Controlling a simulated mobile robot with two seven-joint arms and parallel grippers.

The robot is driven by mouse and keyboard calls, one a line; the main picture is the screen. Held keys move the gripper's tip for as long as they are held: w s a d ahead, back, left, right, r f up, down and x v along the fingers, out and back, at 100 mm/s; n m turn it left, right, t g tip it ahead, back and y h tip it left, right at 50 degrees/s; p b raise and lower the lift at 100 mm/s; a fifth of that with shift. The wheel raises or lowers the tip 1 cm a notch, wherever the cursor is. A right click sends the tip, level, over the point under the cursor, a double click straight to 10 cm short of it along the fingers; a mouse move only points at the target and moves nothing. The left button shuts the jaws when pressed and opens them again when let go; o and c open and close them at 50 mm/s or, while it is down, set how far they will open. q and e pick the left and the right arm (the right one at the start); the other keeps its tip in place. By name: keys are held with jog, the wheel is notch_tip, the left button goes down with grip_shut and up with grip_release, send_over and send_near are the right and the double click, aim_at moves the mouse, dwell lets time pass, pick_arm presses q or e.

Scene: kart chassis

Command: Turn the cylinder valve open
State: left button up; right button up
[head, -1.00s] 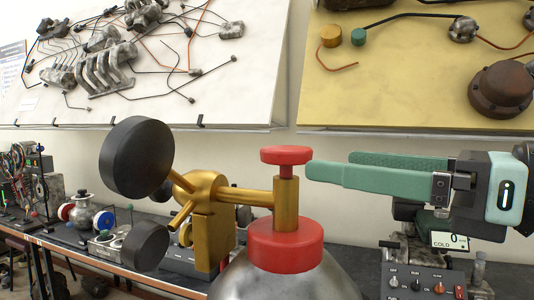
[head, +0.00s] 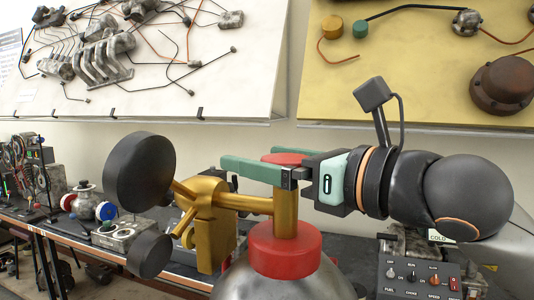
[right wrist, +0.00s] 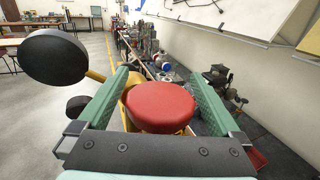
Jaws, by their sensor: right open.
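The red valve knob (head: 284,159) tops the gold valve stem (head: 286,214) of a grey metal cylinder (head: 285,280) with a red collar (head: 285,250). In the right wrist view the round knob (right wrist: 160,106) lies between the two green fingers of my right gripper (right wrist: 160,74). My left gripper is not in view.
A gold regulator (head: 210,225) with two black round gauges (head: 138,172) sticks out left of the valve, close to the fingertips. A control box with switches (head: 420,275) stands at right. A cluttered bench (head: 185,265) and wall boards (head: 420,75) are behind.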

jog(key=c, duration=1.2)
jog(key=shift+c, duration=0.2)
